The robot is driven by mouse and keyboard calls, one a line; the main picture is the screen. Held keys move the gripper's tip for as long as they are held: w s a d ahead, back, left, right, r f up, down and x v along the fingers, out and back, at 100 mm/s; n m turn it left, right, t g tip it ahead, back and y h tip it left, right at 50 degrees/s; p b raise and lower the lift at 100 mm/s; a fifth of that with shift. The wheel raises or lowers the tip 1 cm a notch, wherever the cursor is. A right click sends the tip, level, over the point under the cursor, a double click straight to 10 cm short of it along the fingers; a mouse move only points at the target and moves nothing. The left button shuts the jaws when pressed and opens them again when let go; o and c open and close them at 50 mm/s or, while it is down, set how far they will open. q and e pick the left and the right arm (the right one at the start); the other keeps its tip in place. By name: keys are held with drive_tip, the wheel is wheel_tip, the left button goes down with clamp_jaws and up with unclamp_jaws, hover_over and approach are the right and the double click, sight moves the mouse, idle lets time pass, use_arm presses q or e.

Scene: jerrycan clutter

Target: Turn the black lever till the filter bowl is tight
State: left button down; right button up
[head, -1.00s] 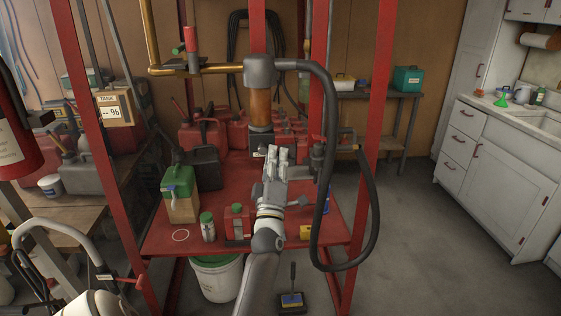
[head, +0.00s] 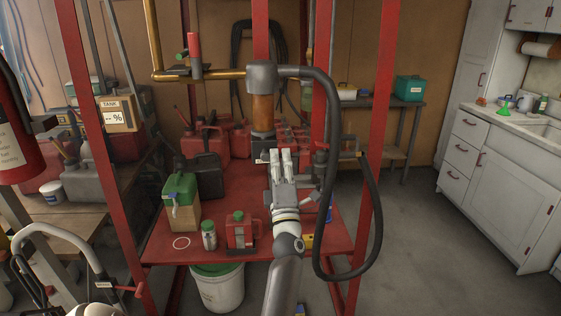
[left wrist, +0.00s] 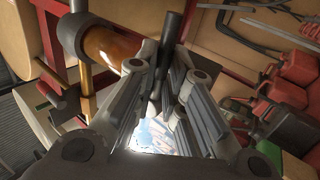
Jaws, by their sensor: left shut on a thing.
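The amber filter bowl (head: 263,116) hangs under a grey filter head (head: 262,75) in the head view. The bowl also shows at upper left in the left wrist view (left wrist: 112,46). My left gripper (head: 281,156) is just below and to the right of the bowl, its fingers pointing away from me. In the left wrist view, its fingers (left wrist: 164,66) are shut on the black lever (left wrist: 171,34), a dark bar that sticks up past the fingertips. The lever is largely hidden behind the gripper in the head view. My right gripper is not in view.
A black hose (head: 375,205) loops down right of my left arm. Red frame posts (head: 322,100) stand close by. The red table (head: 225,185) carries a green-topped container (head: 180,200), a small red can (head: 240,232) and several jerrycans behind.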

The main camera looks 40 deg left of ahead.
use_arm(q)
drive_tip(key=c, duration=1.5)
unclamp_jaws()
drive_tip(key=v, duration=0.7)
drive_tip(key=shift+s+d+f, duration=0.1)
drive_tip(key=shift+s+d, duration=0.05)
drive_tip(key=shift+d, duration=0.1)
